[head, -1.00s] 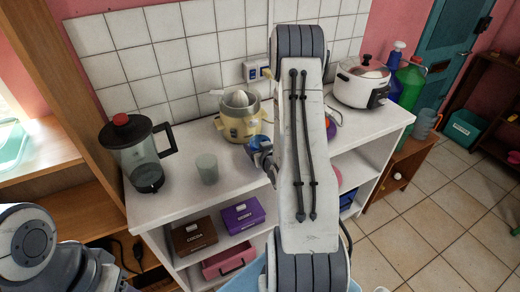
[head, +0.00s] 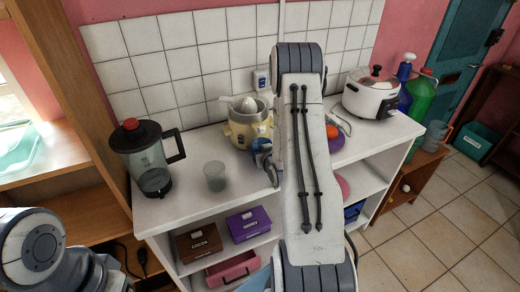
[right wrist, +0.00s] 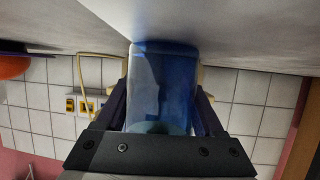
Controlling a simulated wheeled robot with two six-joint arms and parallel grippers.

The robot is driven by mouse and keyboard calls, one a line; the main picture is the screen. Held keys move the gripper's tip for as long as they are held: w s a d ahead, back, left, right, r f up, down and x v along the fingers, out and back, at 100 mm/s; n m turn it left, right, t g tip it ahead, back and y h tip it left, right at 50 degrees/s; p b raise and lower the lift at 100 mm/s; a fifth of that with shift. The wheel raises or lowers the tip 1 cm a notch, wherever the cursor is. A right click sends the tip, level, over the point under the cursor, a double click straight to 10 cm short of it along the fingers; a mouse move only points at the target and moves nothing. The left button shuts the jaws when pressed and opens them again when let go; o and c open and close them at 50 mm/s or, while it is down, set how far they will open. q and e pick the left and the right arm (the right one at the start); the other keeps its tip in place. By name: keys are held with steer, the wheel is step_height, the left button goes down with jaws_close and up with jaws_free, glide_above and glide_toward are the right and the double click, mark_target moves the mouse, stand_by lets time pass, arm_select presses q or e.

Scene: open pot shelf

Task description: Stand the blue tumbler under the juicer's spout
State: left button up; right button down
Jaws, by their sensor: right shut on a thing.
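The blue tumbler (head: 261,147) is partly hidden behind my right arm in the head view, right at the front right of the juicer. My right gripper (right wrist: 163,100) is shut on the blue tumbler (right wrist: 175,85), with a finger on each side. The yellow juicer (head: 246,128) stands on the white counter against the tiles. Its spout is not clearly visible. Yellow bits of it show behind the tumbler in the right wrist view. I cannot tell whether the tumbler touches the counter. My left arm shows at the lower left, but its gripper is not in view.
A frosted cup (head: 215,176) and a blender jug (head: 145,160) stand left of the juicer. A rice cooker (head: 371,94) and a purple bowl with an orange item (head: 334,136) are to the right. A wall socket (head: 261,79) with a cable is behind. Boxes sit on the shelf below.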

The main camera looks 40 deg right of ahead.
jaws_free()
steer(key=shift+s, duration=0.1)
steer(key=b+v, duration=0.1)
steer(key=v, duration=0.3)
steer(key=shift+s, duration=0.2)
steer(key=shift+s+a+r+p, duration=0.35)
steer(key=shift+s+r+p, duration=0.3)
steer(key=shift+s, duration=0.15)
steer(key=p+v, duration=0.3)
steer(key=p, duration=0.2)
steer(key=shift+s+r+p, duration=0.1)
steer(key=shift+p, duration=0.2)
steer(key=shift+s+a+p, duration=0.2)
steer(key=shift+s+p, duration=0.1)
steer(key=shift+p, duration=0.35)
